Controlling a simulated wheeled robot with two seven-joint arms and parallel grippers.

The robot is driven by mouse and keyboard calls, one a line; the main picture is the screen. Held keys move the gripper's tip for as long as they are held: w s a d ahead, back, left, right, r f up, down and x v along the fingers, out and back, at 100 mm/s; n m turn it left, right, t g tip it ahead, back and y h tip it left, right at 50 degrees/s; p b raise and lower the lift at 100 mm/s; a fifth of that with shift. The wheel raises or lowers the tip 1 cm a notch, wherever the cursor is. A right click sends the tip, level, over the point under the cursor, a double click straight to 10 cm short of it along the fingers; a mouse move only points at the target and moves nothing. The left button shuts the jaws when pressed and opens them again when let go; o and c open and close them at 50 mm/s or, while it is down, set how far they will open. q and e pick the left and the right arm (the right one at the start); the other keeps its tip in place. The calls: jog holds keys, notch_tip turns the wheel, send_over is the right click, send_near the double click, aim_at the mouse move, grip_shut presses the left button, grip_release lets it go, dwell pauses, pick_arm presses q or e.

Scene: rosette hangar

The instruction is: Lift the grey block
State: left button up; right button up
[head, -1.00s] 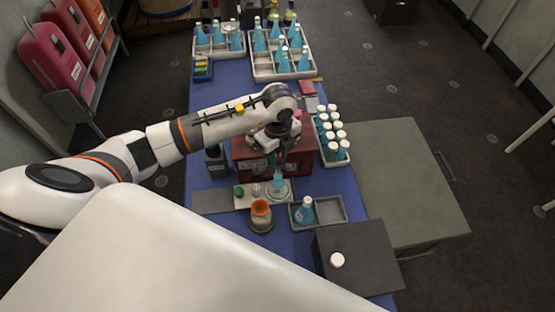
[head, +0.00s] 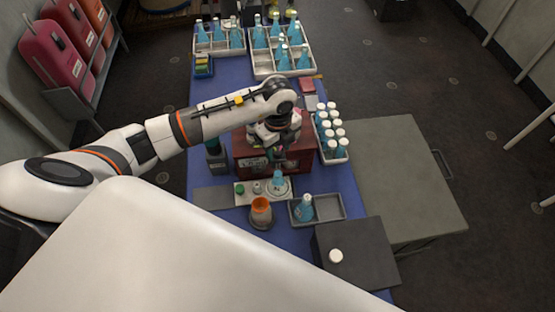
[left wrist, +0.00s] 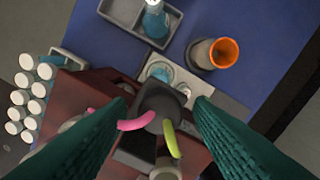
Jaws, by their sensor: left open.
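My left gripper (head: 277,150) is above the dark red box (head: 290,162) in the head view. In the left wrist view its two green ribbed fingers (left wrist: 160,108) are apart, with nothing clamped between them. A dark grey block (left wrist: 158,98) shows between and beyond the fingertips, over the red box (left wrist: 72,97). A pink curved piece (left wrist: 136,123) and a yellow-green curved piece (left wrist: 172,140) lie by it. I cannot tell whether the fingers touch the block. In the head view the hand hides this block. My right gripper is not in view.
An orange-topped beaker (head: 261,211), a grey tray (head: 329,208) with a blue flask (head: 304,207), and a rack of white-capped bottles (head: 343,156) stand close by. A black box (head: 362,272) is at the near right. Flask crates (head: 262,75) stand at the back.

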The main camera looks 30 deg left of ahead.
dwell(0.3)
pick_arm(q)
jog(key=shift+r+p, duration=2.7)
jog(key=shift+r, duration=0.85)
jog(key=shift+s+f, duration=0.1)
jog(key=shift+f, duration=0.05)
